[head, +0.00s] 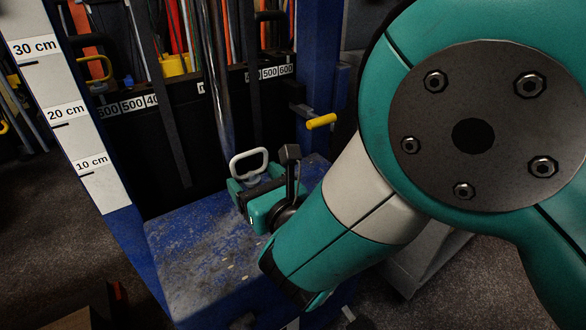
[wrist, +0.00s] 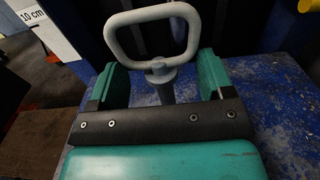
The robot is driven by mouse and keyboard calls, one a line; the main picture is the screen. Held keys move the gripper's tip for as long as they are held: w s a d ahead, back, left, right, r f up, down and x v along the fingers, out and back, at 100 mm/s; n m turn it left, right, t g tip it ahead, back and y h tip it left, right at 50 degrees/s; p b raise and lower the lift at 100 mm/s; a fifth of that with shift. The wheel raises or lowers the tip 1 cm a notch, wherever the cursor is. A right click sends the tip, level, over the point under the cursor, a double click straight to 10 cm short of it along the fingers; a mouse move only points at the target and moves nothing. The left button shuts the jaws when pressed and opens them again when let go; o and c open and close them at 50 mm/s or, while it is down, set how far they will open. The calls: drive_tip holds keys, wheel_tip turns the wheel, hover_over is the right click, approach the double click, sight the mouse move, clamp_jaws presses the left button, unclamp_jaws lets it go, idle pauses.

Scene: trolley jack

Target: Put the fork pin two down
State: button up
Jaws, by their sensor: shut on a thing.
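The fork pin is a grey pin with a rounded loop handle (head: 250,153) on top; it also shows in the wrist view (wrist: 160,74). My gripper (head: 250,185) is shut on it just under the loop, with one teal finger on each side in the wrist view (wrist: 160,85). The pin looks about upright, loop up. Its lower end is hidden behind my gripper's black edge, so I cannot tell whether it touches anything below. The worn blue platform (head: 185,265) lies beneath my gripper.
A white height scale (head: 72,125) marked in cm stands at the left. A yellow-handled lever (head: 321,121) is at the back right of the platform. Behind are dark panels, a shiny upright rod (head: 213,75) and a rack of coloured items. The platform's left part is bare.

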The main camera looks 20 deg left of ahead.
wheel_tip(320, 180, down, 5)
drive_tip(key=b, duration=0.3)
drive_tip(key=shift+r, duration=0.2)
drive_tip(key=shift+f, duration=0.2)
drive_tip(key=o, duration=1.1)
drive_tip(key=shift+o, duration=0.2)
